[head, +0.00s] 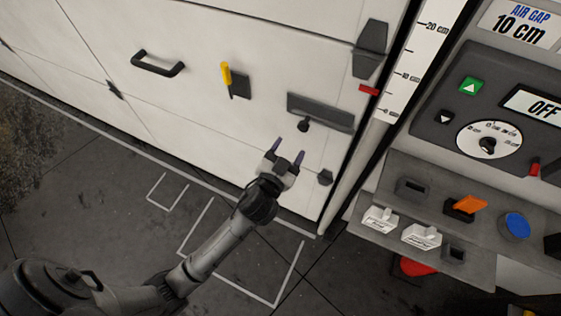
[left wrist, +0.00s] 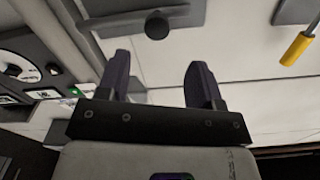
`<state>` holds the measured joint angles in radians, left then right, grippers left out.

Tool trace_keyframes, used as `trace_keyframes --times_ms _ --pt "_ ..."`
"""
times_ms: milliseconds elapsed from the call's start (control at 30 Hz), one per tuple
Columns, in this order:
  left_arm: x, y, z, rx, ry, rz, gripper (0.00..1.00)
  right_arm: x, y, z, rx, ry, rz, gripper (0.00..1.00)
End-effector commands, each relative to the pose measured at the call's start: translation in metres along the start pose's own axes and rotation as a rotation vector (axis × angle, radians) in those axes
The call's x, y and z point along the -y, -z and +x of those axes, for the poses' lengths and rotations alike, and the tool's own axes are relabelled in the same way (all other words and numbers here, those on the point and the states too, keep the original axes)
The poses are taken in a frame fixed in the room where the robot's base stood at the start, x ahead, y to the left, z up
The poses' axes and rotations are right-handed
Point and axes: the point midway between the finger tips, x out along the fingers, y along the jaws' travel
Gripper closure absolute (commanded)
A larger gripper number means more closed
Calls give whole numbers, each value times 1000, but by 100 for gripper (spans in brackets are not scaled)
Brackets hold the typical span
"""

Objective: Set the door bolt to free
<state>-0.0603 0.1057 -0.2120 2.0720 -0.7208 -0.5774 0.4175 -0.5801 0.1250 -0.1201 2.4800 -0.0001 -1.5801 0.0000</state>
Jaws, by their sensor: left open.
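A dark horizontal bar with a round black knob (head: 303,125), which looks like the door bolt, is on the white door (head: 190,30). The knob sits below the bar (head: 325,110), left of its middle. My left gripper (head: 288,152) is open and empty, just below the knob and apart from it, with both purple-tipped fingers pointing up toward the door. No free or locked marking is readable. My right gripper is not in view.
A yellow lever (head: 226,75) on a dark plate and a black pull handle (head: 157,65) are left of the bolt. A small dark block (head: 325,177) is at lower right. A control panel (head: 440,110) and a shelf (head: 490,215) with several items stand at right.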

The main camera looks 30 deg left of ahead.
Motion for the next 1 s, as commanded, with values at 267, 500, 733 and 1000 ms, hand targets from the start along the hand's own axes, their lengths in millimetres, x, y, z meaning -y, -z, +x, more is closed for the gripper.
trace_keyframes --times_ms 267,500,733,1000 --pt "0 -1 -37 1 0 -1 40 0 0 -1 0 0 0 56" --pt "0 0 -47 0 1 1 40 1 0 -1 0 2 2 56" --pt "0 0 -47 0 1 1 40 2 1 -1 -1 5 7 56" --pt "0 0 -47 0 0 1 40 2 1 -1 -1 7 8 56"
